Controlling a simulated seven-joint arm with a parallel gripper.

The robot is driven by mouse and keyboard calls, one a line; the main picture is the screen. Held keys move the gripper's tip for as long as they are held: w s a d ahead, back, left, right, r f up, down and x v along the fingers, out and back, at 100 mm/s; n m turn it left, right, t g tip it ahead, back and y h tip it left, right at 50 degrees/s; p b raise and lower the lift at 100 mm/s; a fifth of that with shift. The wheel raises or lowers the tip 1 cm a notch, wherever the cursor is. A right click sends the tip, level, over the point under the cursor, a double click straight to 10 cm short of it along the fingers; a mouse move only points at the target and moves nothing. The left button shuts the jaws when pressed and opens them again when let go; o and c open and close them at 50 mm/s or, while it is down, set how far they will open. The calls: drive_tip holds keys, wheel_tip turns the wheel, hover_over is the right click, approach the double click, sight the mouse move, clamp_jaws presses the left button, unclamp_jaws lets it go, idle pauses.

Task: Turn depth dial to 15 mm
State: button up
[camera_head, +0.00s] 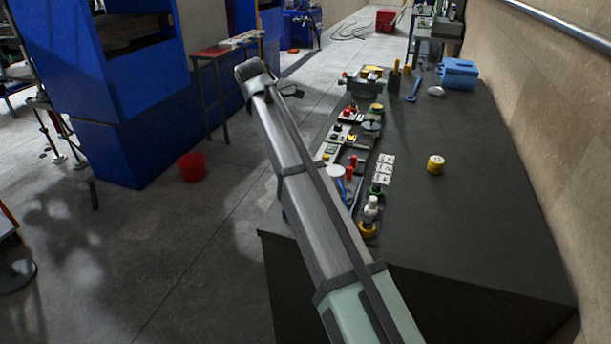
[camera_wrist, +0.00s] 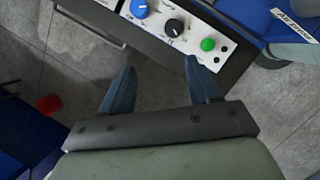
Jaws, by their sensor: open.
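In the wrist view, a light control panel (camera_wrist: 185,25) at the top carries a blue knob (camera_wrist: 139,8), a black dial (camera_wrist: 173,27) with marks around it and a green button (camera_wrist: 207,44). The marks are too small to read, so I cannot tell which knob is the depth dial or its setting. My gripper (camera_wrist: 160,63) is open and empty, its two blue fingers apart. The fingertips point toward the panel, just below the black dial in the picture, and appear clear of it. In the head view I cannot make out the panel's knobs.
A large blue machine (camera_head: 100,110) stands left. A red bucket (camera_head: 192,166) sits on the open floor; a red-topped stool (camera_head: 210,53) stands behind.

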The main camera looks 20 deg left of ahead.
drive_tip(key=shift+h, duration=0.4)
drive_tip(key=x, duration=0.4)
drive_tip(key=s+d+x, duration=0.1)
drive_tip(key=x, duration=0.8)
drive_tip(key=shift+s+d+f, duration=0.1)
drive_tip(key=shift+d+f, duration=0.2)
drive_tip(key=shift+f, duration=0.05)
drive_tip(key=c, duration=1)
drive_tip(key=shift+m, duration=0.3)
